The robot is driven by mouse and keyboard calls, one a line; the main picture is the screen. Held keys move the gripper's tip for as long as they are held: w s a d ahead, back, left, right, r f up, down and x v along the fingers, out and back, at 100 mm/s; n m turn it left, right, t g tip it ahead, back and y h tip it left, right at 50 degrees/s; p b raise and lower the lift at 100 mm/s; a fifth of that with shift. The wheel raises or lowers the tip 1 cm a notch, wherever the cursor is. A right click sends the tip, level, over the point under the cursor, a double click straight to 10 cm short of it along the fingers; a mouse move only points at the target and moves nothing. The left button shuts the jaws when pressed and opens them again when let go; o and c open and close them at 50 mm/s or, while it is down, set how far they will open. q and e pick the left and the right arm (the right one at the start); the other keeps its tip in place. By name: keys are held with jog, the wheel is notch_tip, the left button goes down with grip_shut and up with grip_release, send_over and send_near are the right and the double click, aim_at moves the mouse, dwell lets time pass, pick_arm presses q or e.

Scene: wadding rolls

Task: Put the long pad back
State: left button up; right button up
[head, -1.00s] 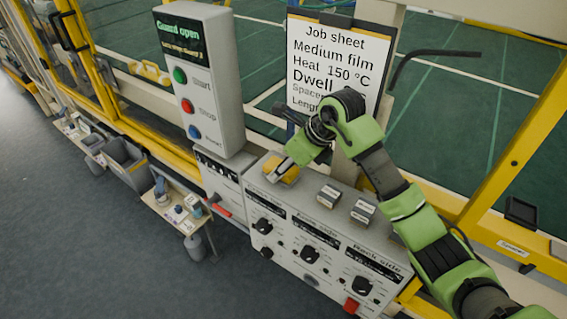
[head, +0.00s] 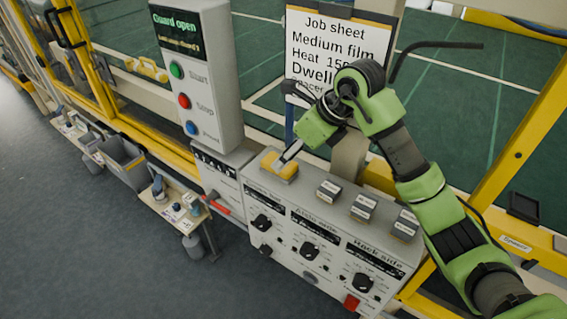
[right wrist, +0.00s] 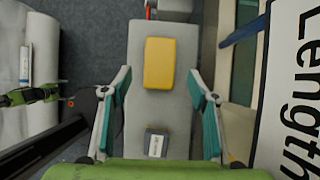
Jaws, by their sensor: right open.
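A yellow pad (head: 279,166) lies flat on the left end of the top of a grey control box (head: 262,187). It also shows in the right wrist view (right wrist: 159,63), as a plain oblong lying lengthwise on the grey top. My right gripper (head: 292,151) is above and just behind the pad, apart from it. In the right wrist view my right gripper (right wrist: 160,73) is open and empty, its two fingers on either side of the pad's line.
Small labelled dark blocks (head: 329,190) stand in a row right of the pad; one shows in the right wrist view (right wrist: 156,143). A tall button panel (head: 203,75) stands left, a job sheet (head: 330,45) behind. A side table (head: 180,212) stands at lower left.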

jog(key=b+v, duration=0.1)
jog(key=v, duration=0.5)
jog(key=shift+d+r, duration=0.2)
jog(key=shift+r, duration=0.1)
jog(key=shift+s, duration=0.15)
